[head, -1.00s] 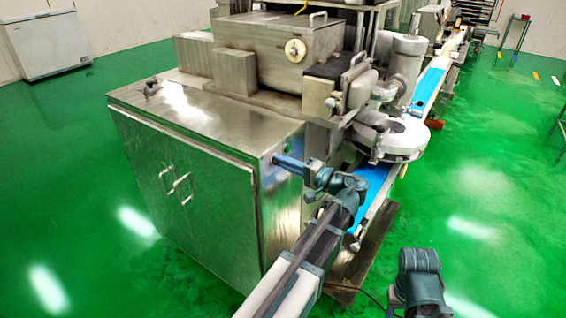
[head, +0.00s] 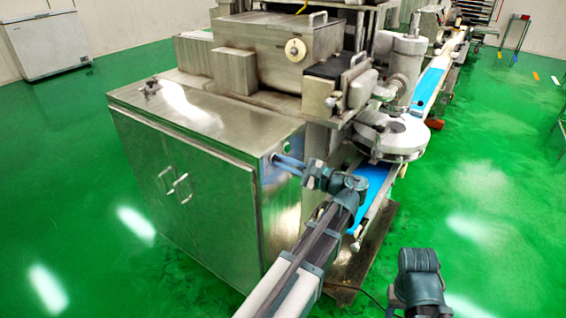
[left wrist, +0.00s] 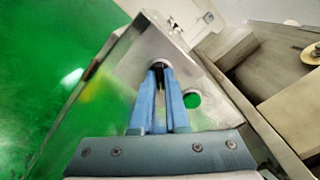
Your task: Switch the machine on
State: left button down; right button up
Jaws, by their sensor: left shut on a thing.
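The machine (head: 205,130) is a large steel unit with a box-shaped cabinet. My left gripper (head: 275,158) reaches the cabinet's right-hand side face near its top edge. In the left wrist view its two blue fingers (left wrist: 159,72) are shut on a small dark switch knob with a pale round base (left wrist: 158,63). The fingers hide most of the knob, so I cannot tell which way it points. A round green button (left wrist: 191,99) sits beside it on the same steel face, apart from the fingers.
A blue conveyor belt (head: 371,184) runs beside the cabinet, under a round metal housing (head: 392,140). A white chest freezer (head: 45,45) stands far left. The green floor (head: 70,190) left of the machine is clear.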

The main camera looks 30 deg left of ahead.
pick_arm(q)
jog(key=shift+m, duration=0.9)
jog(key=c, duration=0.9)
grip_release()
jog(key=shift+d, duration=0.1)
jog(key=d, duration=0.9)
jog(key=s+d, duration=0.1)
jog(key=d, duration=0.3)
jog(key=shift+d, duration=0.35)
jog(key=shift+f, duration=0.1)
